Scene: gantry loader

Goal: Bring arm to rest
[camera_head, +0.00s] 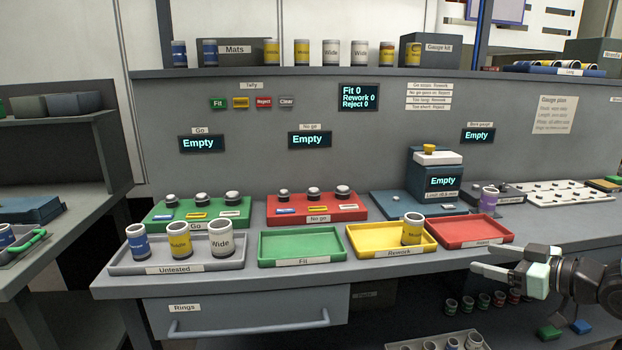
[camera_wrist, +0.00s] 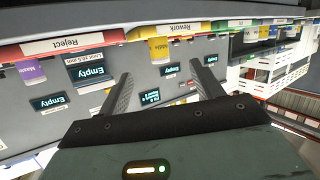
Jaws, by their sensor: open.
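My gripper (camera_head: 476,257) is at the right of the head view, in front of the bench edge near the red Reject tray (camera_head: 470,231). In the wrist view its two fingers (camera_wrist: 161,73) stand wide apart with nothing between them. The wrist view looks tilted, with the bench appearing upside down. My arm enters from the right edge of the head view, and most of it is out of frame.
The grey Untested tray (camera_head: 176,267) holds three rings. The green Fit tray (camera_head: 301,245) is empty. The yellow Rework tray (camera_head: 376,240) holds one yellow-banded ring (camera_head: 412,229). A purple-banded ring (camera_head: 488,199) stands behind the Reject tray. Small rings sit on a lower shelf.

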